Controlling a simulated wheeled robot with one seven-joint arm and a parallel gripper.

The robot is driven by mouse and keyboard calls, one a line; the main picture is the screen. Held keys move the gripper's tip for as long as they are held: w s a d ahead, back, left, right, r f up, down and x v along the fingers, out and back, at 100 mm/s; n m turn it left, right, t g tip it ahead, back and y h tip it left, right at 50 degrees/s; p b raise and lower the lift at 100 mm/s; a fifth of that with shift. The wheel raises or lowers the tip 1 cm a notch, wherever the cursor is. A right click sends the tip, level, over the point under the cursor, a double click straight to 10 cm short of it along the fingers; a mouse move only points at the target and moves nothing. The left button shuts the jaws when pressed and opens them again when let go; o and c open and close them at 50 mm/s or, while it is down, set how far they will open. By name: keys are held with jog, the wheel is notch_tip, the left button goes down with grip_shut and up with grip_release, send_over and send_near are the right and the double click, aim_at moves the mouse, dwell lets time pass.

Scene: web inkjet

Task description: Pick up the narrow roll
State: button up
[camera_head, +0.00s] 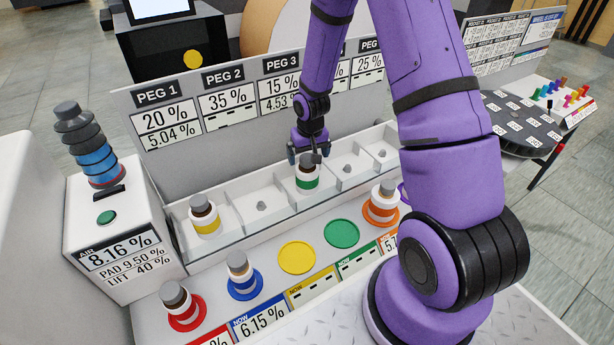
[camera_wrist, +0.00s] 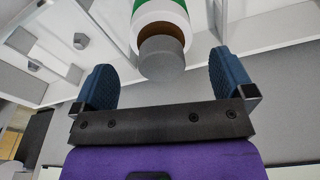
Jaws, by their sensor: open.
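A white roll with a green band (camera_head: 307,183) and a grey cap stands upright in the middle compartment of the rack, below the PEG 3 sign. In the wrist view this roll (camera_wrist: 160,14) shows its green band, brown core and grey cap between the two finger pads. My gripper (camera_head: 310,153) is above its top, with open fingers and clear gaps on both sides in the wrist view. A yellow-banded roll (camera_head: 205,222) stands in the leftmost compartment. Which roll is the narrow one I cannot tell for sure.
Red (camera_head: 183,309), blue (camera_head: 241,273) and orange (camera_head: 382,204) rolls stand on front pads. The yellow pad (camera_head: 297,258) and green pad (camera_head: 341,234) are bare. Low dividers separate the compartments; the sign panel (camera_head: 185,148) rises behind. A gauge box (camera_head: 112,229) stands left.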

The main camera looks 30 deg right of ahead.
aim_at(307, 166)
jog(key=shift+w+f, duration=0.2)
jog(key=shift+f, duration=1.1)
jog(key=shift+w+f, duration=0.2)
jog(key=shift+f, duration=1.05)
jog(key=c, duration=1.1)
